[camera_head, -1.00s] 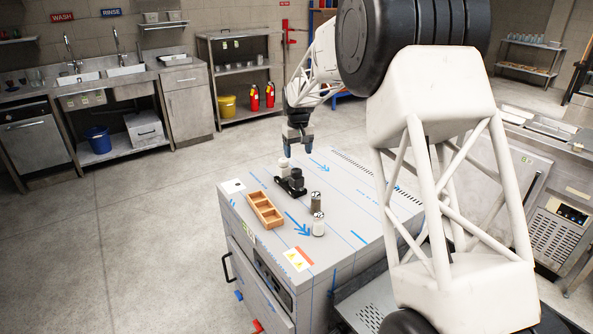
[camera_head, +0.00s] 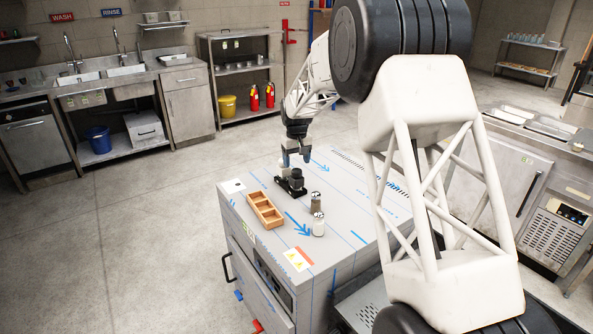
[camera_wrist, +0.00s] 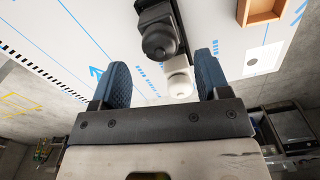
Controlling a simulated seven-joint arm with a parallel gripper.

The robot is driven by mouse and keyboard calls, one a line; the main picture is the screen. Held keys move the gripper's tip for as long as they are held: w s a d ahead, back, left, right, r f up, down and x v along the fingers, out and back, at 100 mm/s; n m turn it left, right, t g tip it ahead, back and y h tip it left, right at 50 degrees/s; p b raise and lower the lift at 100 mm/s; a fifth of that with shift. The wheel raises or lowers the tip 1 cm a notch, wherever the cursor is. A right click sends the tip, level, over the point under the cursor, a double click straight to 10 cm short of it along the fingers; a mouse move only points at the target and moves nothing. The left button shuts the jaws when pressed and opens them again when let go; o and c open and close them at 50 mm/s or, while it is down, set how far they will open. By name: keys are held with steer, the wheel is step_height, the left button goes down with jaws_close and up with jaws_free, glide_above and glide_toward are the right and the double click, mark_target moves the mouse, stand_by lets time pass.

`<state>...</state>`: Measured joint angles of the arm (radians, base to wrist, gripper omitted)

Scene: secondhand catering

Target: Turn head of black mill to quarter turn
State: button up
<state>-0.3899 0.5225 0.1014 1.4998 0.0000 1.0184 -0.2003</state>
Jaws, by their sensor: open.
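The black mill (camera_head: 297,178) stands upright in a dark base (camera_head: 284,188) on the wrapped counter. In the wrist view the black mill (camera_wrist: 158,40) shows its rounded head, ahead of and between my fingers. A white mill (camera_wrist: 180,78) stands beside it, nearer to my fingers in that view; in the head view my gripper largely covers it. My gripper (camera_head: 296,160) is open with blue fingers pointing down, just above and behind the black mill. In the wrist view its fingers (camera_wrist: 163,78) are wide apart with nothing gripped; contact with either mill cannot be seen.
A wooden compartment tray (camera_head: 265,224) lies left of the mills. A brown-filled shaker (camera_head: 315,203) and a white-filled shaker (camera_head: 318,227) stand in front of them. The counter's right part (camera_head: 360,205) is clear. Sinks and shelves are far back.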

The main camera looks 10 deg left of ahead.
mark_target(296, 169)
steer(key=shift+f, duration=2.15)
steer(key=c, duration=0.9)
